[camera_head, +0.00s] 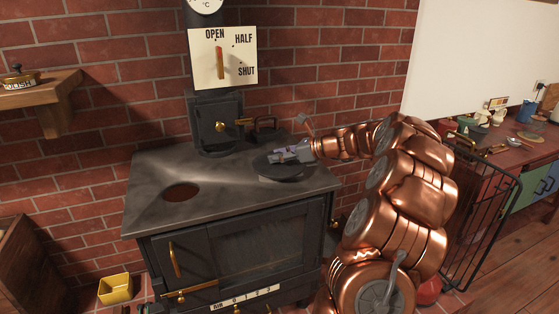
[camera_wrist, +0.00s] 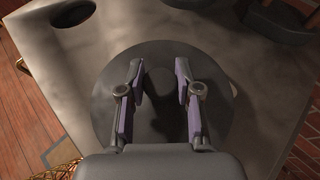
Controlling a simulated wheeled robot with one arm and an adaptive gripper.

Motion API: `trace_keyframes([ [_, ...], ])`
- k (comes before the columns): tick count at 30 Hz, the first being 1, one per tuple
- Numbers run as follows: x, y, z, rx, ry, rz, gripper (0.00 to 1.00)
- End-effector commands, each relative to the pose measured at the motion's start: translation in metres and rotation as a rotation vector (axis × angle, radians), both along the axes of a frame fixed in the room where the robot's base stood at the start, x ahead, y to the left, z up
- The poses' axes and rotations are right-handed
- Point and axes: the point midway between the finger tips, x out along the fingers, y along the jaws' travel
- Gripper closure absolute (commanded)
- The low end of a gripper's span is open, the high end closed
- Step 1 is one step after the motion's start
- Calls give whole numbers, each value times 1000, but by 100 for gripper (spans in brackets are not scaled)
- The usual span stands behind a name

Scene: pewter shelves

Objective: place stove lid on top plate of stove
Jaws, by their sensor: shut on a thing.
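The stove lid (camera_head: 283,172) is a dark round disc over the right part of the stove's top plate (camera_head: 150,165). In the wrist view the lid (camera_wrist: 110,90) lies under my gripper, with a dark knob at its centre. My gripper (camera_wrist: 160,76) is shut on the lid, its purple-padded fingers either side of the knob. In the head view my gripper (camera_head: 290,155) reaches in from the right. I cannot tell whether the lid touches the plate or hangs just above it. A round open hole (camera_head: 181,191) is at the plate's left, uncovered; it also shows in the wrist view (camera_wrist: 72,13).
A flue box (camera_head: 215,125) with a brass knob rises from the plate's back. A dark handled object (camera_head: 264,130) stands beside it. A yellow box (camera_head: 115,289) sits at lower left. A black wire guard (camera_head: 480,215) is at right. The plate's front-middle is clear.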

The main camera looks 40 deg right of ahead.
Motion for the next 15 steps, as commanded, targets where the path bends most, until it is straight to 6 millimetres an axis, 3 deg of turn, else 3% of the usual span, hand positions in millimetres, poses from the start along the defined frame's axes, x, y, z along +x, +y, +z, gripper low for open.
trace_keyframes([
  [6,0,-1,-16,0,-3,-1,100],
  [15,0,-1,-19,-1,-4,-2,100],
])
